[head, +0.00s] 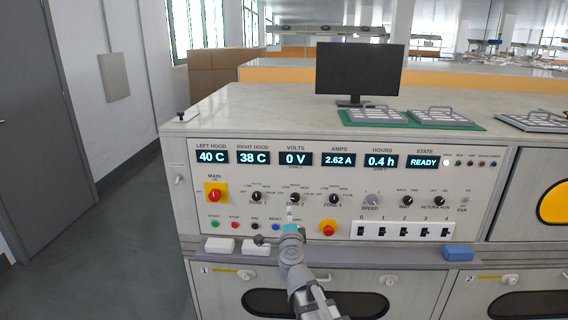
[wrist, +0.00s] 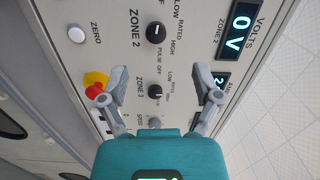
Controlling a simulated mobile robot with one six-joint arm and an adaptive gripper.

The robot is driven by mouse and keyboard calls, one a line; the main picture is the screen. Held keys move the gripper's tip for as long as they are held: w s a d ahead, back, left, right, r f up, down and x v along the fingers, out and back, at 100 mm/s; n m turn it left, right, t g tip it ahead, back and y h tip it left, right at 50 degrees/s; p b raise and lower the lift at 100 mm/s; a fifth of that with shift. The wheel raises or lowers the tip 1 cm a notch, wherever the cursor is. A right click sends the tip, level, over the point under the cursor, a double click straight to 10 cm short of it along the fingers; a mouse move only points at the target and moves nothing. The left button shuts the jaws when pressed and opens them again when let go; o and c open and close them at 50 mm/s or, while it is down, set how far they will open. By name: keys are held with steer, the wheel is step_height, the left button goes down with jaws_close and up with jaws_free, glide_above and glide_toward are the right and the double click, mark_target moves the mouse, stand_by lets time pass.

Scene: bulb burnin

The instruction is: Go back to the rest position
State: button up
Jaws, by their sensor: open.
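My gripper (head: 290,218) is in front of the control panel (head: 445,185) in the head view, just below the Zone 2 knob (head: 293,197). In the wrist view my gripper (wrist: 165,85) is open, its two grey fingers spread with nothing between them. The Zone 3 knob (wrist: 155,92) shows between the fingers, and the Zone 2 knob (wrist: 155,32) shows beyond them. The gap between fingertips and panel cannot be judged exactly. The displays read 40 C, 38 C, 0 V, 2.62 A, 0.4 h and READY (head: 423,162).
A red main switch (head: 215,194) and a red stop button (head: 328,230) stick out of the panel. A ledge below holds white blocks (head: 219,245) and a blue block (head: 458,252). A monitor (head: 358,72) and trays (head: 376,115) stand on top. The floor (head: 110,240) at left is clear.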

steer(key=s+f+n+g+y, duration=0.75)
steer(key=f+n+g, duration=0.3)
steer(key=n, duration=0.45)
steer(key=s+d+f+n+g+h, duration=0.1)
steer(key=s+d+f+g+h, duration=0.3)
steer(key=s+d, duration=0.3)
steer(key=s+d+f+n+g+h, duration=0.1)
steer(key=s+d+f+g+h, duration=0.3)
steer(key=s+d, duration=0.3)
step_height(320, 180, up, 18)
steer(key=p, duration=1.8)
steer(key=shift+s+f, duration=0.15)
steer(key=shift+f, duration=0.05)
steer(key=shift+d+y, duration=0.1)
steer(key=shift+y, duration=0.15)
